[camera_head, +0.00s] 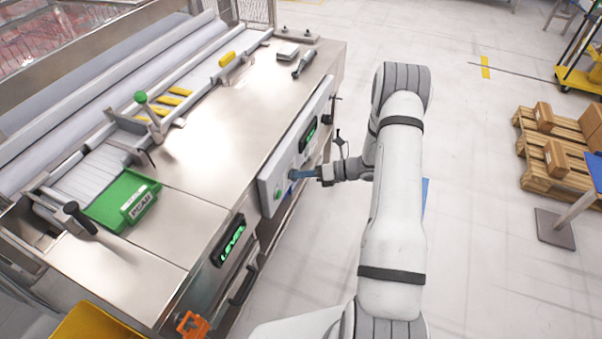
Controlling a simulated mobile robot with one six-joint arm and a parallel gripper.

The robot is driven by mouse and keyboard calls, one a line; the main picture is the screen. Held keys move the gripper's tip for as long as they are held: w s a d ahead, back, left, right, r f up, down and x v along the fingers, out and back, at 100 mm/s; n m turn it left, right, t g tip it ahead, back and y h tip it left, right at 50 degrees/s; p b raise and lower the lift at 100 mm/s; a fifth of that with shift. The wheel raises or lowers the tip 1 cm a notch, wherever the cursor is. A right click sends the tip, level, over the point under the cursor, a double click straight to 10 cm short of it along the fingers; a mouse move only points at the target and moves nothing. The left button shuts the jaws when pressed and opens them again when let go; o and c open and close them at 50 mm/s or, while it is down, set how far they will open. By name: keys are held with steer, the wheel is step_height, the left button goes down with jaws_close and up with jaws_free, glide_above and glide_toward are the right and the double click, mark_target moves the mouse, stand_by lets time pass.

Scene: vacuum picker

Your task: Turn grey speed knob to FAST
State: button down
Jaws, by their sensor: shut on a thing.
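My gripper (308,174) reaches left from my white arm to the grey control panel (270,187) on the machine's side. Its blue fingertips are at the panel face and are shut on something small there. That thing lies where a grey knob could be, but the fingers hide it, so its pointer and the FAST mark cannot be read. A dark display (308,134) with green characters is on the panel above and right of my gripper.
The steel machine top (230,110) carries a green tray (120,200) and a green-knobbed lever (141,98). A second display reading LEVEL (232,244) and an orange part (191,325) are on the near side. A pallet with boxes (545,180) stands right; the floor between is mostly clear.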

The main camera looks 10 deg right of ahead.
steer(key=shift+m, duration=0.4)
steer(key=c, duration=1.4)
jaws_free()
steer(key=shift+w+f+g, duration=0.1)
steer(key=shift+f+g, duration=0.05)
steer(key=shift+g, duration=0.15)
steer(key=v, duration=0.7)
steer(key=shift+s+d+b, duration=0.2)
steer(key=shift+d+b, duration=0.1)
steer(key=shift+d, duration=0.05)
